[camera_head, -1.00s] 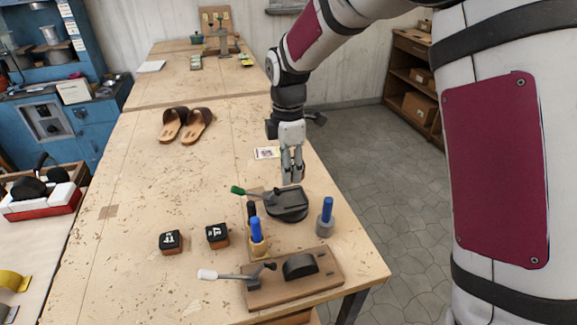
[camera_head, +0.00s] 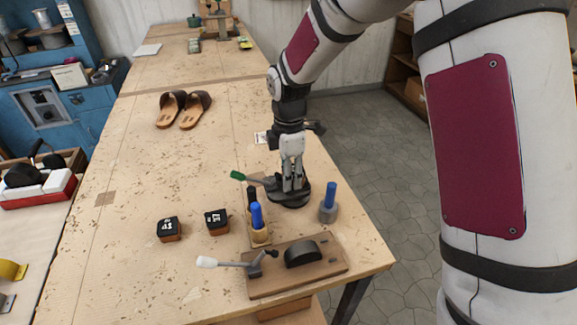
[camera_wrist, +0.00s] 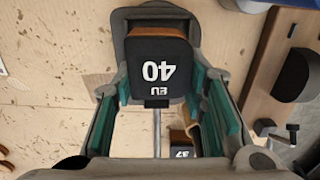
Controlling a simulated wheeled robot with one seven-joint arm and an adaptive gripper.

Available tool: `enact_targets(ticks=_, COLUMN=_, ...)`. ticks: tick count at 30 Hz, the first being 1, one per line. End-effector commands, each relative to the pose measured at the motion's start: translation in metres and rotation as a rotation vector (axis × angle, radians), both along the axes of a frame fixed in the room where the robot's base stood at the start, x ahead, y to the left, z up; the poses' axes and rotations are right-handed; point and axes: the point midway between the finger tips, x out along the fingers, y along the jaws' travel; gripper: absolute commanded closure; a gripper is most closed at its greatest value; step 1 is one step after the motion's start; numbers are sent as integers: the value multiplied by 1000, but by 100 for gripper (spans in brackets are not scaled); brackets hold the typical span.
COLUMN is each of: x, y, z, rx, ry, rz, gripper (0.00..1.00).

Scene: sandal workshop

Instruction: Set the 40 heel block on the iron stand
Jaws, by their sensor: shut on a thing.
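The 40 heel block (camera_wrist: 158,68), dark-topped with a brown edge and "EU 40" in white, is between my gripper's fingers in the wrist view. My gripper (camera_head: 291,186) is shut on it, low over the iron stand (camera_head: 291,200). The stand is a dark grey rounded plate with a green-handled lever at its left. In the wrist view the stand (camera_wrist: 142,17) shows around the block's far edge. The block lies over the plate; whether it touches is hard to tell. In the head view my fingers hide the block.
Two dark-topped blocks (camera_head: 168,228) (camera_head: 217,222) lie left of the stand. A blue-handled tool in a wooden holder (camera_head: 259,232) and another in a grey base (camera_head: 328,212) stand close by. A wooden board (camera_head: 270,280) with a white-handled lever lies in front. Sandals (camera_head: 183,108) lie further back.

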Motion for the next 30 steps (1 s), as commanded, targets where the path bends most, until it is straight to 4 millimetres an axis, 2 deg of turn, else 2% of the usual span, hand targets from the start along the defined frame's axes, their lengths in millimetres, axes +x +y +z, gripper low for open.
enact_targets(ticks=6, x=0, y=0, z=-6, rx=0, ry=1, rz=0, gripper=89)
enact_targets(ticks=27, x=0, y=0, z=-9, rx=0, ry=1, rz=0, gripper=89)
enact_targets(ticks=28, x=0, y=0, z=-9, rx=0, ry=1, rz=0, gripper=59)
enact_targets(ticks=30, x=0, y=0, z=-9, rx=0, ry=0, rz=0, gripper=43)
